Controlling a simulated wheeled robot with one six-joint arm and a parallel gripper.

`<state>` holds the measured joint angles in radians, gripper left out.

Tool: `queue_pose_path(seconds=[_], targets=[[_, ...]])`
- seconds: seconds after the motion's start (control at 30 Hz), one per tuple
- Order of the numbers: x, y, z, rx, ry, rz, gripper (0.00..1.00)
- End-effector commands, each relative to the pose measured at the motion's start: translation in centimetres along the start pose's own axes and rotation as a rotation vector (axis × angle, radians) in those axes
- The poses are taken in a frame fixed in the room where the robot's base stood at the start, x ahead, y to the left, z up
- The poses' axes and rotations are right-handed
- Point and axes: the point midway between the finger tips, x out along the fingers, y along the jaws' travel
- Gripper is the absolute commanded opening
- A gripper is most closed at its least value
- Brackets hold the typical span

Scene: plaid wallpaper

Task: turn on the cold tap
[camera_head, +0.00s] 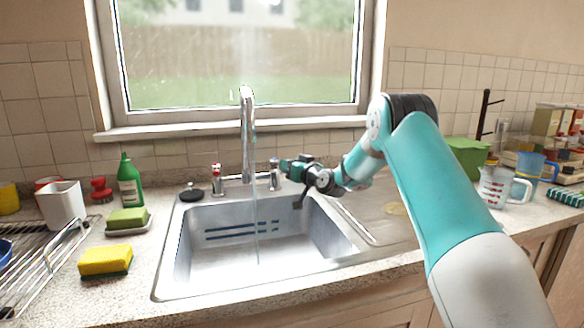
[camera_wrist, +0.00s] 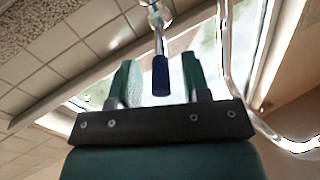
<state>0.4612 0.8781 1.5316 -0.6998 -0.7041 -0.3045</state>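The cold tap (camera_head: 274,174) is the chrome post right of the spout. In the wrist view its handle (camera_wrist: 160,76) has a dark blue end and shows between my two fingers, with a visible gap on each side. My gripper (camera_head: 285,165) is open and right beside this tap in the head view; its green fingers also show in the wrist view (camera_wrist: 158,65). The tall chrome spout (camera_head: 248,135) stands over the sink, with a thin stream of water (camera_head: 256,230) below it. The red-marked tap (camera_head: 217,180) stands left of the spout. Finger contact cannot be told.
The steel sink (camera_head: 172,262) is set into the speckled counter (camera_head: 130,290). A measuring cup (camera_head: 495,186) and a green box (camera_head: 466,157) stand at right. The window is behind.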

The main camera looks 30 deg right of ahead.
Motion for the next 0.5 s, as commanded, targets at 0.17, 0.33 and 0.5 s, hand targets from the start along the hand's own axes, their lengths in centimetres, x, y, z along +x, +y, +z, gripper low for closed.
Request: queue_pose_path(seconds=[0.17, 0.33, 0.5], targets=[[-0.6, 0.1, 0.0, -0.001, 0.001, 0.001, 0.43], [-3.5, 0.2, 0.2, 0.001, 0.001, 0.004, 0.43], [-7.9, 0.3, 0.4, 0.001, 0.000, 0.006, 0.43]])
